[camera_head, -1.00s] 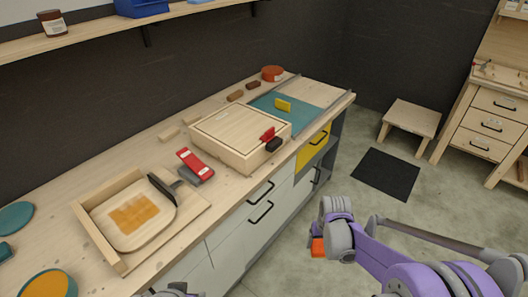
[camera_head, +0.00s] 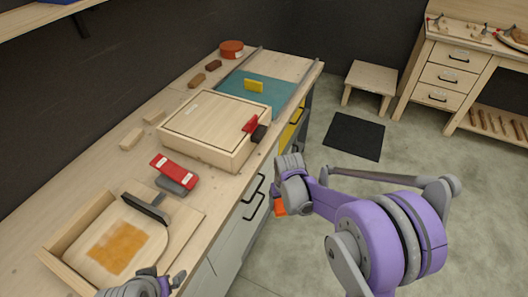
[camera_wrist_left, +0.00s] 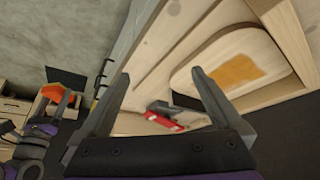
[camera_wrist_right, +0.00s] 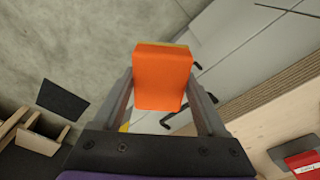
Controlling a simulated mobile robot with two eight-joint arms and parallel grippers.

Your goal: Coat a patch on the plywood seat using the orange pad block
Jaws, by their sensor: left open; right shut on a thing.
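The plywood seat (camera_head: 152,240) lies in a wooden frame at the left end of the bench, with an amber coated patch (camera_head: 120,248) on it. The seat and patch also show in the left wrist view (camera_wrist_left: 236,70). My left gripper (camera_head: 162,284) is open and empty over the front edge of the seat frame; its fingers show spread in the left wrist view (camera_wrist_left: 163,85). My right gripper (camera_head: 280,200) is shut on the orange pad block (camera_wrist_right: 162,78), off the bench front above the floor. The block's lower part shows in the head view (camera_head: 279,207).
A wooden box (camera_head: 203,148), a teal mat (camera_head: 267,93) with a yellow block, and wood pieces sit farther along. Open floor lies right of the bench.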

